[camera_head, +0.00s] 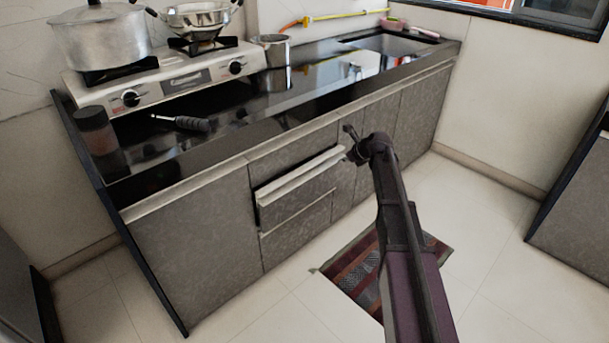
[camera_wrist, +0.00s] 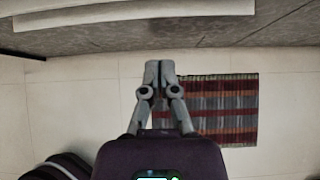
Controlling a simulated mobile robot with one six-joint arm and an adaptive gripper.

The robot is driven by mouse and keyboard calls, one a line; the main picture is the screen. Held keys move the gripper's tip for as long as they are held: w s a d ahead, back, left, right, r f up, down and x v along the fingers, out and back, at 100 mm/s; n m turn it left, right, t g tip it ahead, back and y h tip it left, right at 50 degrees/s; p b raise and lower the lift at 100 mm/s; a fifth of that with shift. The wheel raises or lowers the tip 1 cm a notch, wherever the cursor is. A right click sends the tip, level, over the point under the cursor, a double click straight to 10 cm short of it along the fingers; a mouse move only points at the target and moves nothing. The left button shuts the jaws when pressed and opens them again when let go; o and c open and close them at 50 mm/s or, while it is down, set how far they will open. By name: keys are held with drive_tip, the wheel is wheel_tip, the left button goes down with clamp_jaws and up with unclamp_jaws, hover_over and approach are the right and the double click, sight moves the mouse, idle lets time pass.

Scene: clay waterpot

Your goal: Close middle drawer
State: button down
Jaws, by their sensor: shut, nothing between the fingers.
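The middle drawer (camera_head: 297,201) is in the grey cabinet's drawer stack and stands out a little, with its pale top edge (camera_head: 300,174) ahead of the front. In the wrist view a pale protruding edge (camera_wrist: 90,15) at the top looks like the same drawer. My gripper (camera_head: 349,131) is at the right end of that edge in the head view; whether it touches cannot be told. In the wrist view my gripper (camera_wrist: 159,66) has its fingertips together, empty, over the floor and below the cabinet front.
A black counter (camera_head: 265,100) above holds a stove (camera_head: 175,78) with pots, a steel cup (camera_head: 274,50), a dark jar (camera_head: 96,130) and a black-handled tool (camera_head: 185,123). A striped mat (camera_head: 350,270) lies on the floor under my arm. Floor in front is otherwise clear.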

drive_tip(key=s+a, duration=0.6)
drive_tip(key=s, duration=0.1)
drive_tip(key=shift+s+a, duration=0.25)
drive_tip(key=shift+s, duration=0.05)
drive_tip(key=shift+w+f, duration=0.1)
drive_tip(key=b, duration=0.8)
approach(304, 174)
drive_tip(key=s+a+f, duration=0.2)
drive_tip(key=s+f, duration=0.1)
drive_tip(key=shift+w+a+r+p, duration=0.15)
drive_tip(key=shift+w+a+p, duration=0.3)
drive_tip(key=shift+w+a, duration=0.95)
drive_tip(key=shift+s+a, duration=0.1)
